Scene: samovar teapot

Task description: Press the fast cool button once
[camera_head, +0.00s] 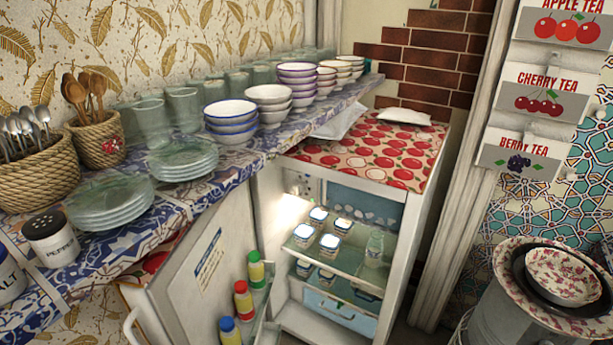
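A small white fridge (268,215) stands below the counter, with a red apple-pattern cover on top. Its door (195,285) hangs open to the left, with a paper label (208,262) and several coloured bottles on its inner side. The lit interior has glass shelves with several small jars (330,243), a clear bottle (374,248) and a blue drawer (340,312). A small control-like part (297,187) sits at the upper left inside, too small to read. I cannot make out which part is the fast cool button. Neither gripper is in view.
A blue-patterned counter (225,170) runs above the door, holding glass plates (110,203), bowls (231,120), glasses, utensil baskets and a pepper shaker (50,238). A round stove-like stand with a patterned bowl (565,275) is at the right. Tea signs hang on the wall.

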